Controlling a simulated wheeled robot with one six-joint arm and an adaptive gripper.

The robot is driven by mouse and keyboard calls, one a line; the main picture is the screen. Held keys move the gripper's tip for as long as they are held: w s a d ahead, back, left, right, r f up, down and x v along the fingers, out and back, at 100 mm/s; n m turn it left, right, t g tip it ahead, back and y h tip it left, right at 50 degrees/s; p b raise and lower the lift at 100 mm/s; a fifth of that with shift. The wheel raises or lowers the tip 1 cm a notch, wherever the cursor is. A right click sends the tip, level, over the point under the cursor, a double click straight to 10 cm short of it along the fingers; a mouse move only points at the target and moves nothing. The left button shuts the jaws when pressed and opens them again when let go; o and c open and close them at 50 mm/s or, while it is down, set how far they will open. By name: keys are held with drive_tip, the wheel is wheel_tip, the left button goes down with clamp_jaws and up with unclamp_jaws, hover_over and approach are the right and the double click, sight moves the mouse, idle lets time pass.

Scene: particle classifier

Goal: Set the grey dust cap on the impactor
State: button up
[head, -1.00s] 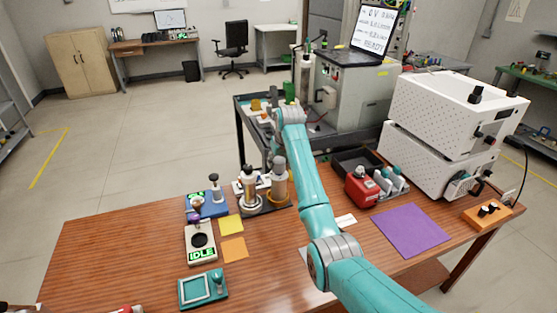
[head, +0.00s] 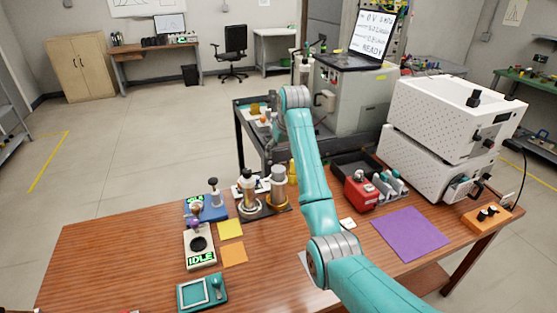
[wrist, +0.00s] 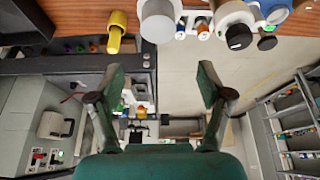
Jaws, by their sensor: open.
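In the head view, a brass-coloured cylinder with a grey top (head: 278,173), which looks like the impactor with the grey dust cap, stands upright on a dark mat at the table's back edge. The pale grey cylinder (wrist: 160,22) at the top of the wrist view seems to be the same thing. I cannot tell how the cap sits. My gripper (wrist: 160,80) is open, its two fingers wide apart with nothing between them, and apart from the cylinder. In the head view my arm mostly hides the gripper.
A red device (head: 360,192) and a dark tray (head: 354,163) lie right of my arm. The purple mat (head: 410,233) is clear.

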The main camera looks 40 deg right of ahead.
drive_tip(key=shift+v, duration=2.5)
